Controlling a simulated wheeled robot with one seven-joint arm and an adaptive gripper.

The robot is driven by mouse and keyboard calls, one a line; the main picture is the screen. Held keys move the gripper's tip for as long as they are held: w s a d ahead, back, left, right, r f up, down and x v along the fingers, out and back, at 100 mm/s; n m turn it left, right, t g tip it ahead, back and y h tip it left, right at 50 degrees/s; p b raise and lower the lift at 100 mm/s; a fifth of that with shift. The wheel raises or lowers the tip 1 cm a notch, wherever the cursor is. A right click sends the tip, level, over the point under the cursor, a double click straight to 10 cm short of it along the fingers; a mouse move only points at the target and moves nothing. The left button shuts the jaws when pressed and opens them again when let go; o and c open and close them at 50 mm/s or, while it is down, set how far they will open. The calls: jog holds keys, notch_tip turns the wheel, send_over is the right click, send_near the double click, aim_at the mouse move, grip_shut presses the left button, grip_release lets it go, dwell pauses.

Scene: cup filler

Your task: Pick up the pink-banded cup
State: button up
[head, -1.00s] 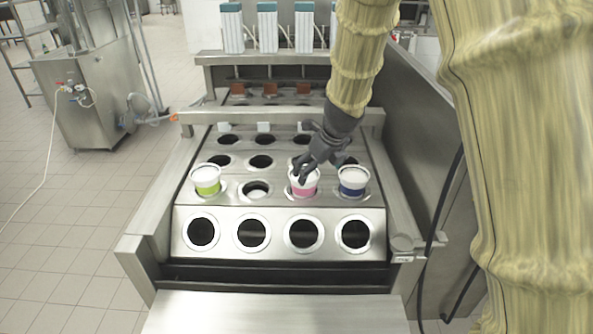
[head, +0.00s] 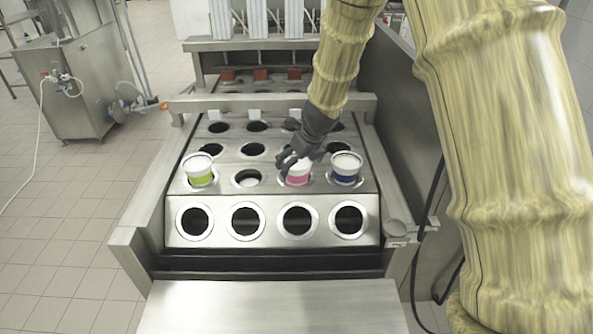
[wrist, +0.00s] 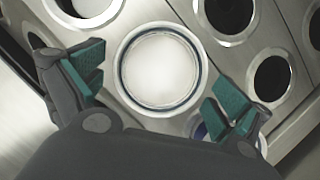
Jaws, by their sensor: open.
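The pink-banded cup (head: 298,176) is white with a pink band and sits upright in a hole of the filler plate, third from the left in its row. My gripper (head: 288,162) is at the cup's top in the head view and hides part of its rim. In the wrist view the cup's round white top (wrist: 160,70) lies ahead of my gripper (wrist: 158,88). The two green-padded fingers are spread wide, one on each side of the cup, with gaps visible. The gripper is open and holds nothing.
A green-banded cup (head: 199,170) stands at the left of the same row and a blue-banded cup (head: 345,168) close on the right. A crossbar (head: 240,103) spans behind.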

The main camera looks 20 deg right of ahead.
jog(key=shift+x, duration=1.5)
jog(key=c, duration=1.2)
jog(key=shift+o, duration=0.2)
jog(key=shift+r, duration=0.1)
